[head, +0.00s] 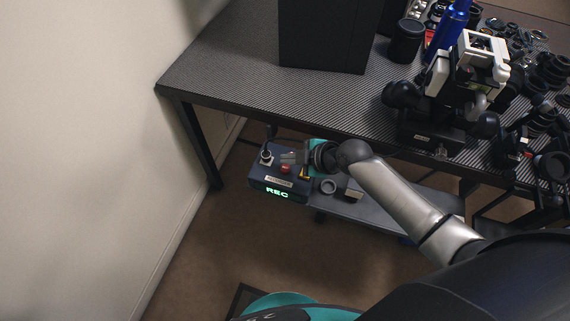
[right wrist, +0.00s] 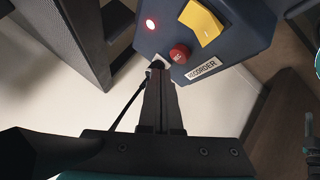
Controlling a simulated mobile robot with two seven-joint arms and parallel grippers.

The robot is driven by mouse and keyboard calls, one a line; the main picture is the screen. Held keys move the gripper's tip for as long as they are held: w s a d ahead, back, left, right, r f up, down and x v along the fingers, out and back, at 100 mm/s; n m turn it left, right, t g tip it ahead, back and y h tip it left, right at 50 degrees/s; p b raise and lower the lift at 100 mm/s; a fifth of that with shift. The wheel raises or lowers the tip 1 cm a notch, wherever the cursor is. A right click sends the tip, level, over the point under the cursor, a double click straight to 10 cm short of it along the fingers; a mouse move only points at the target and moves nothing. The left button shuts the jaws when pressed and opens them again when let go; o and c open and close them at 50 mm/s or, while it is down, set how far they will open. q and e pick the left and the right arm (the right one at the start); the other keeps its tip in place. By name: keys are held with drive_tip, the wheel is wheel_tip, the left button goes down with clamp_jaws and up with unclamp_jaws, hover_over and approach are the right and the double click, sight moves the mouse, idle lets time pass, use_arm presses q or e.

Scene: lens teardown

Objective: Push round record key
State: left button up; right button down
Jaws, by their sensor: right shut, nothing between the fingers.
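The dark blue recorder box (head: 262,184) sits on a low shelf below the table, its front lit with green "REC". In the head view the red key (head: 286,168) shows small near my gripper. My right gripper (right wrist: 158,68) is shut and empty. Its fingertips appear beside the red key, over a pale plate at the box's edge; whether they touch anything is unclear. My left gripper is not in view.
A thin black lever or cable (right wrist: 128,106) runs beside my fingers. A dark ring-shaped part (head: 328,186) and a small block (head: 354,194) stand right of the box. The table edge (head: 300,133) overhangs behind; a pale wall (head: 90,150) is at left.

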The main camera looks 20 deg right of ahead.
sight(288, 170)
wheel_tip(288, 170, up, 5)
drive_tip(key=p, duration=0.4)
drive_tip(key=shift+r, duration=0.15)
drive_tip(key=shift+a, duration=0.1)
